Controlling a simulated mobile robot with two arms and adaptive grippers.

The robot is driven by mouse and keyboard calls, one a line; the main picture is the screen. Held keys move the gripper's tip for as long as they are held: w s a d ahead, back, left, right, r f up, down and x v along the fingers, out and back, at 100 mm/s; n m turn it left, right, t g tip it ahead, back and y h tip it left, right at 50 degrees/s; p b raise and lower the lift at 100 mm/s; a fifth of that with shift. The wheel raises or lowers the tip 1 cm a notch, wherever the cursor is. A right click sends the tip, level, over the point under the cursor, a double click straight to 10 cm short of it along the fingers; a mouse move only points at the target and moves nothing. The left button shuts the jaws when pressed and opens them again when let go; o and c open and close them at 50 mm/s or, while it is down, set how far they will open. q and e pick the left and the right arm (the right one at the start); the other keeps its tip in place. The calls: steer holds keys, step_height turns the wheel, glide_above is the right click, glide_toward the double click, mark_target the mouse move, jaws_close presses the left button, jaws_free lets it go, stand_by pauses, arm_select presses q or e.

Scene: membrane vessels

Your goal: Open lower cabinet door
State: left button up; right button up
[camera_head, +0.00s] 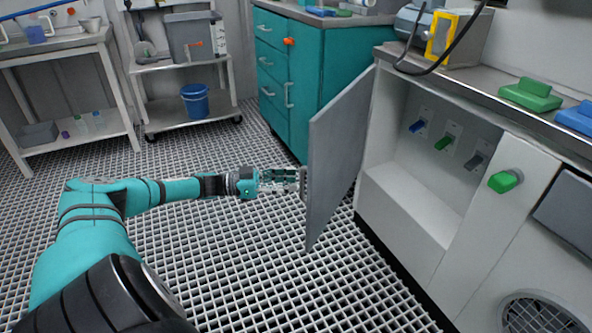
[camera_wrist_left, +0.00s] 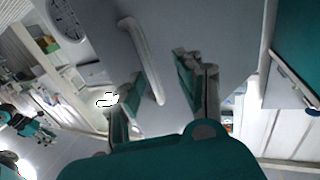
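The lower cabinet door (camera_head: 338,150) is a grey panel standing swung out from the white cabinet (camera_head: 412,222), so the cabinet's inside shows. My left gripper (camera_head: 296,180) is at the outer face of the door, near its free edge. In the left wrist view the door (camera_wrist_left: 215,30) fills much of the upper middle, with a pale bar handle (camera_wrist_left: 142,55). The fingers of my left gripper (camera_wrist_left: 158,88) are spread apart. The handle lies between them in the picture; I cannot tell whether they touch it. My right gripper is not in view.
Inside the cabinet are blue, green and grey valve handles (camera_head: 443,142). A green knob (camera_head: 503,181) sits on the front to the right. A teal drawer cabinet (camera_head: 290,75) stands behind the door. The grated floor (camera_head: 230,270) is clear around my left arm.

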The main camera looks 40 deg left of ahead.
arm_select(q)
steer(key=v, duration=0.9)
steer(key=shift+s, duration=0.15)
